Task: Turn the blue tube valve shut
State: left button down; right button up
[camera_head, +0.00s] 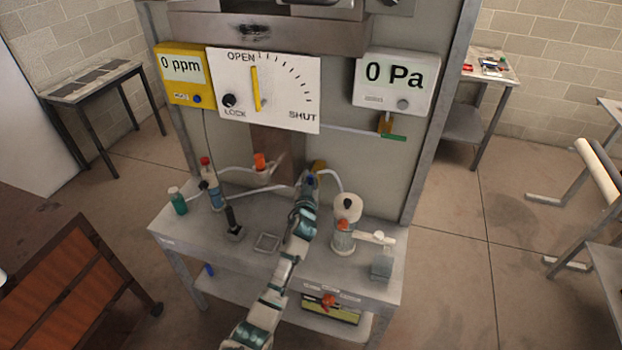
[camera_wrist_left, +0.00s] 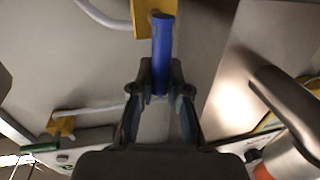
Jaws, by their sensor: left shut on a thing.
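The blue valve handle (camera_head: 310,180) sits in front of the cabinet's back panel, just above the bench. In the left wrist view the blue handle (camera_wrist_left: 162,45) is a short upright bar joined to a yellow valve body (camera_wrist_left: 146,20). My left gripper (camera_head: 308,186) reaches up to the handle from the front. In the left wrist view my left gripper (camera_wrist_left: 160,78) is shut on the handle's lower end, one finger on each side. The white dial (camera_head: 285,95) has a yellow pointer (camera_head: 255,88) near OPEN. My right gripper is not in view.
A white-and-orange canister (camera_head: 344,228) stands right of my left arm. A black-handled tool (camera_head: 233,225) and a green bottle (camera_head: 177,201) stand to its left. A green valve handle (camera_head: 393,138) hangs under the gauge reading 0 Pa (camera_head: 395,80). The yellow meter (camera_head: 184,75) reads 0 ppm.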

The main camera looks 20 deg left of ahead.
pick_arm(q)
jog(key=d+f+m+t+h+b, duration=0.1)
jog(key=d+f+m+b, duration=0.1)
jog(key=m, duration=0.7)
jog(key=d+f+m+t+h+b, duration=0.1)
jog(key=d+f+m+h+b, duration=0.1)
jog(key=m, duration=0.8)
jog(key=shift+d+f+h+b, duration=0.3)
jog(key=shift+d+f+b, duration=0.3)
jog(key=shift+b, duration=0.75)
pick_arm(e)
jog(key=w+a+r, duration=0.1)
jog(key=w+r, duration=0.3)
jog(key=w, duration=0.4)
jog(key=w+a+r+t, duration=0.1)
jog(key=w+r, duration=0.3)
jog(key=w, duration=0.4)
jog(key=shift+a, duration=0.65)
pick_arm(q)
jog(key=shift+s+f, duration=0.1)
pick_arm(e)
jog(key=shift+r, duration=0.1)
pick_arm(q)
jog(key=c, duration=1.1)
grip_release()
jog(key=shift+c, duration=0.2)
jog(key=shift+r, duration=0.2)
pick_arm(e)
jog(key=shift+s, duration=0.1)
